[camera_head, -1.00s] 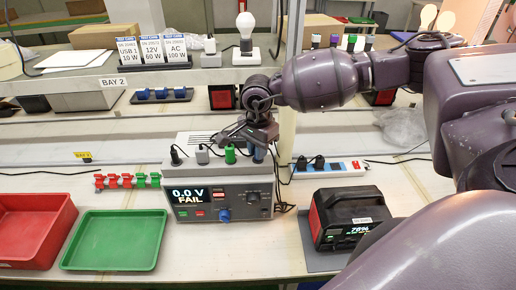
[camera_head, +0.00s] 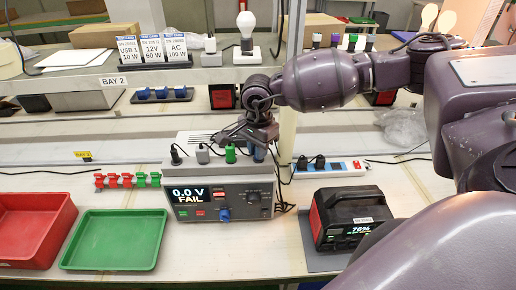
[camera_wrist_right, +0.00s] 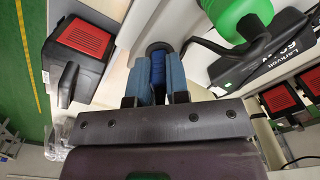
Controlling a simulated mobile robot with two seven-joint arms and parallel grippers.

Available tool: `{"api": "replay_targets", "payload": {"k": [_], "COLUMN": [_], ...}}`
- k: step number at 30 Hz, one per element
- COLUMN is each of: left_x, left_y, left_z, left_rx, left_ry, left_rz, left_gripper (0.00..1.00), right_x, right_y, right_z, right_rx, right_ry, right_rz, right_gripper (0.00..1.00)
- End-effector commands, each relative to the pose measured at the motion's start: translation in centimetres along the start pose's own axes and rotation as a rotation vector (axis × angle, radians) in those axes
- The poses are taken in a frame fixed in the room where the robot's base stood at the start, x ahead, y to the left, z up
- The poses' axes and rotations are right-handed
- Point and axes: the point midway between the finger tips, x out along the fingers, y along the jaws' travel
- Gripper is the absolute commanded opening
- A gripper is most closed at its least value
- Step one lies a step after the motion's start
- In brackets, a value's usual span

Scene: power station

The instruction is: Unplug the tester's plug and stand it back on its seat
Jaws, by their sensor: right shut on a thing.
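The tester (camera_head: 222,201) is a grey box on the bench, its screen reading 0.0 V FAIL. A row of plugs stands on its top: black (camera_head: 176,157), grey (camera_head: 202,156), green (camera_head: 230,154) and blue (camera_head: 259,157) from left to right. My right gripper (camera_head: 258,143) is over the tester's right end, shut on the blue plug. In the right wrist view the blue plug (camera_wrist_right: 158,68) sits upright between the two blue-padded fingers, with the green plug (camera_wrist_right: 238,18) beside it. The blue plug's lower end is hidden. My left gripper is not in view.
A black and red power unit (camera_head: 346,216) stands right of the tester. A white socket strip (camera_head: 335,167) with black plugs lies behind it. A green tray (camera_head: 114,240) and a red bin (camera_head: 35,230) are at the left. A shelf (camera_head: 75,81) runs behind.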

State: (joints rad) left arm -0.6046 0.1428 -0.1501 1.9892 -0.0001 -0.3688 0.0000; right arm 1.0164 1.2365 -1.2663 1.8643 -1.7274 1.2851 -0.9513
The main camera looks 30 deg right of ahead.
Motion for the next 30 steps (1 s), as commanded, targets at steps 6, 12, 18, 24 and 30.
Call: {"api": "replay_targets", "payload": {"k": [6, 12, 18, 24, 30], "left_x": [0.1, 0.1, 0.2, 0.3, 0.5], "left_y": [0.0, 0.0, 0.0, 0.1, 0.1], "left_z": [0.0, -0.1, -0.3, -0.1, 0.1], "left_rx": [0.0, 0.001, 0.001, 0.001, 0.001], "left_ry": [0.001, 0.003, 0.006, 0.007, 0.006], "left_rz": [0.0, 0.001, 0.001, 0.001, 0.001], "left_gripper": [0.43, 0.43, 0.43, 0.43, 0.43], "right_x": [0.1, 0.1, -0.3, -2.9, -6.6], "right_y": [0.0, 0.0, 0.0, 0.0, -0.1], "right_z": [0.0, 0.0, 0.0, -0.1, 0.0], "right_rx": [0.0, 0.0, 0.0, 0.0, 0.0], "right_ry": [0.0, 0.0, 0.0, 0.002, 0.001], "right_rz": [0.0, 0.0, 0.0, -0.003, -0.003], "right_gripper": [0.39, 0.46, 0.46, 0.46, 0.46]}}
